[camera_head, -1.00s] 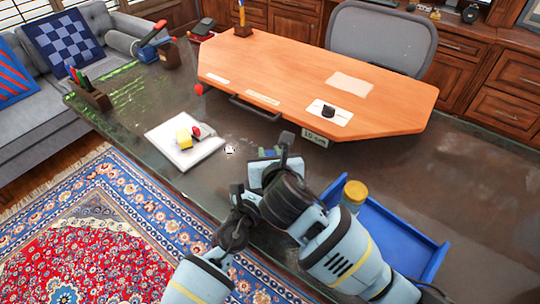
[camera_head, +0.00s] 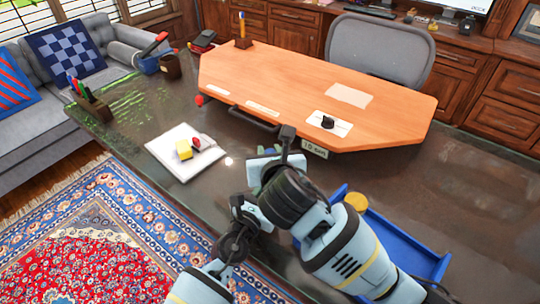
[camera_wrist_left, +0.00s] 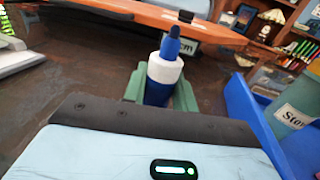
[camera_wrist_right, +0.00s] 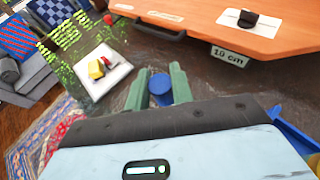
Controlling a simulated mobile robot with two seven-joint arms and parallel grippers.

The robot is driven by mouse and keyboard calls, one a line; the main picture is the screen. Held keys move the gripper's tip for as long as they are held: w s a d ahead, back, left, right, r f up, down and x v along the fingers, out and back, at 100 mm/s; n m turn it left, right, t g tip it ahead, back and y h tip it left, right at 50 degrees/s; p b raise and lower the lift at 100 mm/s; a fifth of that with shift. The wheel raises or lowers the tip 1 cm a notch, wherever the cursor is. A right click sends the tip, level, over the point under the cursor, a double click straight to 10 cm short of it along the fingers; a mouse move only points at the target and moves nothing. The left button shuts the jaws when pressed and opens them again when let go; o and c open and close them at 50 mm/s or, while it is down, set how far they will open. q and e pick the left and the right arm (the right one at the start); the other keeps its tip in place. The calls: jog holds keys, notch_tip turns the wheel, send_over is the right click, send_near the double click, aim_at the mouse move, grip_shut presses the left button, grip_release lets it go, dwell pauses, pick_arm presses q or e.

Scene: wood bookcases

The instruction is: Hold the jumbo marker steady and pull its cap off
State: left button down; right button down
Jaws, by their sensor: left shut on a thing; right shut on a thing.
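The jumbo marker (camera_wrist_left: 162,88) is in the left wrist view, with a blue body, a white collar, and a narrow blue neck ending in a dark tip. It stands nearly upright between the green fingers of my left gripper (camera_wrist_left: 160,90), which is shut on its body. In the right wrist view, the round blue cap (camera_wrist_right: 160,86) sits between the green fingers of my right gripper (camera_wrist_right: 161,90), which is shut on it. The cap is not on the marker's tip in the left wrist view. In the head view, my right arm hides most of the marker and cap.
A blue tray (camera_head: 428,263) and a yellow-lidded jar (camera_head: 356,201) stand beside my right arm. A raised wooden top (camera_head: 300,82) with a "10 cm" label (camera_head: 314,148) is beyond the grippers. A white board (camera_head: 160,148) with yellow and red items lies left. Dark tabletop between is clear.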

pick_arm(q)
jog(key=c, duration=1)
grip_release()
jog(key=shift+c, duration=0.2)
jog(key=p+v, duration=0.1)
jog(key=v, duration=0.9)
jog(key=shift+s+a, duration=0.15)
jog(key=shift+s, duration=0.05)
pick_arm(e)
notch_tip(320, 180, up, 2)
jog(key=shift+r, duration=0.15)
pick_arm(q)
jog(key=shift+v, duration=0.8)
